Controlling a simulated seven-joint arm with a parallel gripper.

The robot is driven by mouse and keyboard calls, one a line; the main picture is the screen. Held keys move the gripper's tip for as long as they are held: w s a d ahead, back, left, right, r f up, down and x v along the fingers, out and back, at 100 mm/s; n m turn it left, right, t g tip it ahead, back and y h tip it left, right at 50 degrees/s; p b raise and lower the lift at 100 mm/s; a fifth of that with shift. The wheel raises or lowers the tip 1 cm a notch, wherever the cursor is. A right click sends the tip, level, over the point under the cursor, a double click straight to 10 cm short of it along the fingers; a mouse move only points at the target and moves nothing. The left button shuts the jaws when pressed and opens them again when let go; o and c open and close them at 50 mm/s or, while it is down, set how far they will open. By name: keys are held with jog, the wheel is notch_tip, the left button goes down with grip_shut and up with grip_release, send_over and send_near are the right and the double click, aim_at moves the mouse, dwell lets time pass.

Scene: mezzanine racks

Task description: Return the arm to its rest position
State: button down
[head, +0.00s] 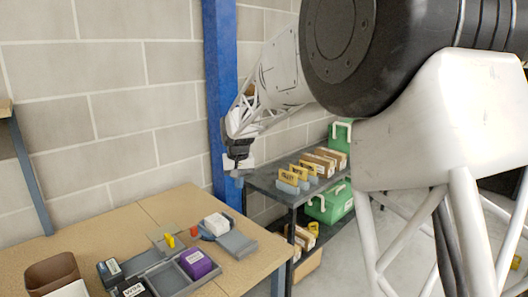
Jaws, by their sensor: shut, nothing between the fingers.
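My gripper (238,164) is small and far off in the head view. It hangs at the end of my arm, pointing down, in front of the blue post and near the left end of the dark shelf unit. Its fingers are shut, and I see nothing held in them. My arm is raised and bent, with its large black joint and white links filling the upper right of the view.
A wooden table (150,218) carries a grey tray (165,282), a purple box (197,264), a white box (216,224) and a brown bin (52,272). A dark shelf unit (268,182) holds several cartons and green cases (331,203). A blue post (220,60) stands against the wall.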

jog(key=s+d+r+m+t, duration=0.1)
jog(key=s+d+r, duration=0.2)
jog(key=s+d, duration=0.75)
jog(key=s+d+r, duration=0.4)
jog(key=s+d, duration=0.4)
jog(key=s, duration=0.6)
jog(key=s+d+f, duration=0.2)
jog(key=s, duration=0.6)
jog(key=s+d+f+m, duration=0.1)
jog(key=s+d+f, duration=0.1)
jog(key=s, duration=0.6)
jog(key=s+d+f+t, duration=0.1)
jog(key=s+d+f, duration=0.1)
jog(key=s+d, duration=0.2)
jog(key=shift+s+d+f, duration=0.15)
jog(key=shift+s+f, duration=0.1)
jog(key=shift+s, duration=1.65)
